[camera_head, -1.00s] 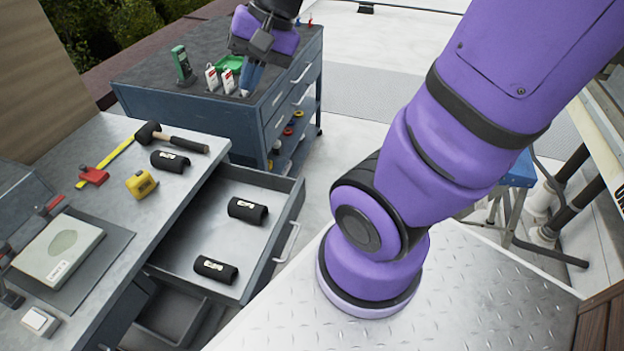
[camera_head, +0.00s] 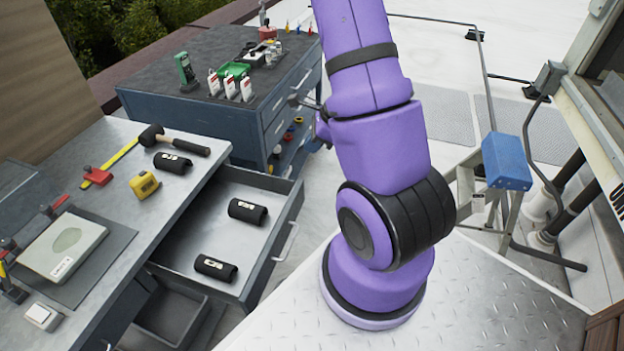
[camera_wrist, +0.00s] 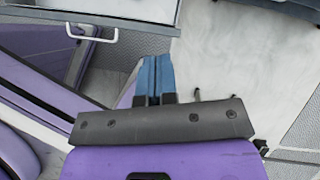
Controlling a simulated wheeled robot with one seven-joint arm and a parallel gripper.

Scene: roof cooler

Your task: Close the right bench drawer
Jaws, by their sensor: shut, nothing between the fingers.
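The right bench drawer (camera_head: 200,235) is pulled out from the workbench in the head view. Its dark front (camera_head: 270,255) carries a pale bar handle (camera_head: 289,241). Two black cylindrical items (camera_head: 248,210) lie inside it. In the wrist view a drawer front with a bar handle (camera_wrist: 92,38) shows at the upper left, seemingly this drawer. My gripper (camera_wrist: 155,75) has its blue fingers together, empty, and apart from that handle, to its right. In the head view my arm hides most of the gripper.
The workbench top (camera_head: 110,215) holds a hammer (camera_head: 175,141), a yellow tape measure (camera_head: 144,185) and other tools. A blue tool cabinet (camera_head: 245,125) stands behind the drawer. A step stand with a blue top (camera_head: 506,162) is at the right. Pale floor lies in front of the drawer.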

